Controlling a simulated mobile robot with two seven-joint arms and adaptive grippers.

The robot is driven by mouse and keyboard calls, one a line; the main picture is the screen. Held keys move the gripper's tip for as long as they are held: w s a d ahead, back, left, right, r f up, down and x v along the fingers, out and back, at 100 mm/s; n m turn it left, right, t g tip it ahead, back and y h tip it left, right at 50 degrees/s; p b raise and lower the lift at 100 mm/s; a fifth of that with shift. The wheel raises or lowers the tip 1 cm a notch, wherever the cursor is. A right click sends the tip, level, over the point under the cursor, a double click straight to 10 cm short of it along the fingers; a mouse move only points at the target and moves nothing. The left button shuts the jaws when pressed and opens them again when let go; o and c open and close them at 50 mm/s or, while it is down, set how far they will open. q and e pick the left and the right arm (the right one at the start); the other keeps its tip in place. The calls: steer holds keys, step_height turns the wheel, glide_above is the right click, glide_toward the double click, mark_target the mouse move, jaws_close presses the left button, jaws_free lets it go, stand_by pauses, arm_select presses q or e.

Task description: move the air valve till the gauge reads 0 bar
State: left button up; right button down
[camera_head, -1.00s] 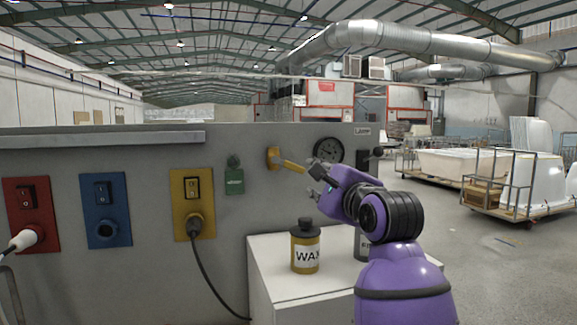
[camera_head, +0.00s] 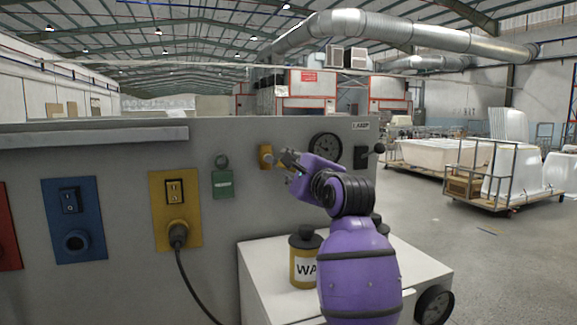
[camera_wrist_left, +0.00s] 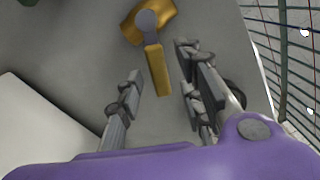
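The yellow air valve (camera_head: 265,157) is on the grey panel, left of the round dark gauge (camera_head: 326,147). The gauge needle is too small to read. My left gripper (camera_head: 287,158) is at the valve and hides most of its handle in the head view. In the left wrist view, the yellow handle (camera_wrist_left: 157,70) points from its grey pivot down between the two fingers of my left gripper (camera_wrist_left: 158,90). The fingers are apart, with gaps on both sides of the handle. My right gripper is not in view.
A white cabinet (camera_head: 262,270) stands below, with a yellow WAX can (camera_head: 304,265) partly behind my arm. A green fitting (camera_head: 222,182), a yellow socket (camera_head: 175,208) with a cable and a blue socket (camera_head: 73,220) are left of the valve. A black-knobbed lever (camera_head: 378,149) is right of the gauge.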

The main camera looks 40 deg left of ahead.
arm_select(q)
steer(key=shift+x, duration=1)
jaws_close()
